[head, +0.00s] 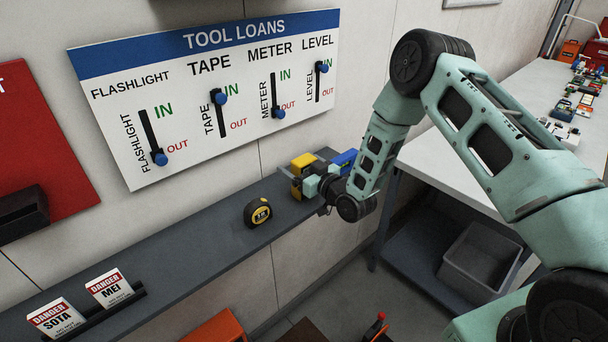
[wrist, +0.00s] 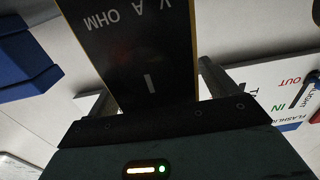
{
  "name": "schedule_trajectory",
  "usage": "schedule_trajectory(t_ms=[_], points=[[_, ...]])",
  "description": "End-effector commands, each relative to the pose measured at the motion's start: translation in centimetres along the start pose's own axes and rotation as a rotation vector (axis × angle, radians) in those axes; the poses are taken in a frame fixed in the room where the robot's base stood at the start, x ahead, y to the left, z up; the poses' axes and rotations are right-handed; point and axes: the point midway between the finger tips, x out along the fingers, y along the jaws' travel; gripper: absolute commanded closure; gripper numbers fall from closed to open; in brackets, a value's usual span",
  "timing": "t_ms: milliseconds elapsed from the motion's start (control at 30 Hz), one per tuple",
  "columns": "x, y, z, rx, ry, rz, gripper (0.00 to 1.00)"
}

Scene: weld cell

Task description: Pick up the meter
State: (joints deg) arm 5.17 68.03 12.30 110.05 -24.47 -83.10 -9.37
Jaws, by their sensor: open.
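The meter (head: 303,161) is a yellow block at the right part of the grey shelf, partly hidden by my gripper. In the wrist view its dark face (wrist: 130,45) with yellow edges, marked V, A and OHM, fills the upper middle. My gripper (head: 312,187) is at the meter. In the wrist view my gripper (wrist: 152,90) is open, with one finger on each side of the meter. A gap shows beside the left finger; whether the right finger touches is unclear.
A tape measure (head: 258,212) stands on the shelf (head: 190,252) left of my gripper, and a blue object (head: 345,158) is close behind it. The TOOL LOANS board (head: 205,140) is on the wall above; its meter slider (head: 278,113) is at OUT. Danger tags (head: 110,288) stand at the left.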

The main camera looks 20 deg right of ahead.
Motion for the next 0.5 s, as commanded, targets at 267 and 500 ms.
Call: schedule_trajectory(t_ms=[267,500], points=[[-0.04,0.0,0.04,0.0,0.0,0.0,0.62],[-0.02,0.01,-0.05,0.0,0.002,0.0,0.72]])
